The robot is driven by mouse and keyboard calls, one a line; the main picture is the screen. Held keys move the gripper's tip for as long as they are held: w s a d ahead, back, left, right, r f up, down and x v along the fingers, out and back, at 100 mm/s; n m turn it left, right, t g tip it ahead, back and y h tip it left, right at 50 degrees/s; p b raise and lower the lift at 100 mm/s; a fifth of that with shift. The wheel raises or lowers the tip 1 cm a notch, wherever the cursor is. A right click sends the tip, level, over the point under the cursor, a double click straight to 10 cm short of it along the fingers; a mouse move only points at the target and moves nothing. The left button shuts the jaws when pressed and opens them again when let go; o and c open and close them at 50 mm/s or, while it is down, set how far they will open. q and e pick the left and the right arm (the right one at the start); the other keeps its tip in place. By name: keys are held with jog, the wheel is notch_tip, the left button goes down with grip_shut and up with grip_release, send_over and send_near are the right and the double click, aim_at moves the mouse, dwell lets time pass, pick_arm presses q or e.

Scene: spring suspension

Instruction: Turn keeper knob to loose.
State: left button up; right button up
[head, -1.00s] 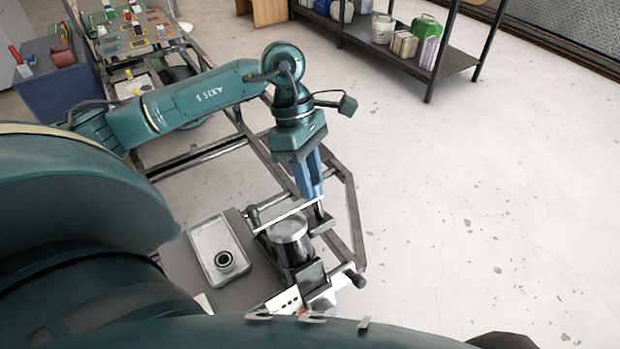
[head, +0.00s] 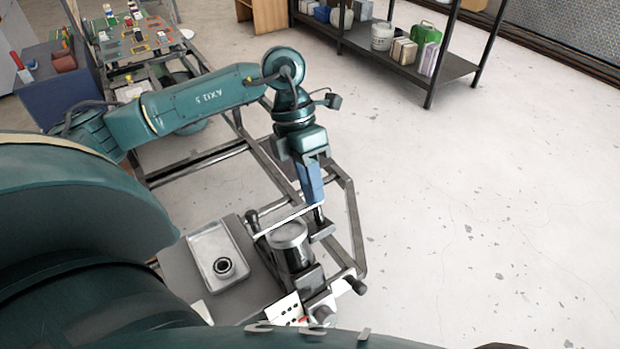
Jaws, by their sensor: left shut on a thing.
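My left gripper (head: 314,202) points down at the rear right of a metal fixture at the table's edge. Its blue fingers are shut on the top of a small upright metal post, which appears to be the keeper knob (head: 319,215). The fingers hide most of the knob, and I cannot read any loose or tight mark. Beside it stands a round metal cylinder (head: 288,236) with a pale top. A thin light bar (head: 285,220) crosses behind the cylinder toward the gripper. My right gripper is not in view.
A grey tray (head: 205,245) holding a dark ring (head: 223,268) lies left of the fixture. A white panel with coloured marks (head: 286,310) is in front. A black-ended handle (head: 355,285) sticks out at the right. Open floor lies right; a shelf (head: 440,70) stands behind.

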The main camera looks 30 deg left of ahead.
pick_arm(q)
jog(key=shift+n, duration=1.5)
jog(key=o, duration=1)
jog(key=shift+c, duration=0.2)
jog(key=shift+r, duration=0.1)
jog(key=v, duration=1.3)
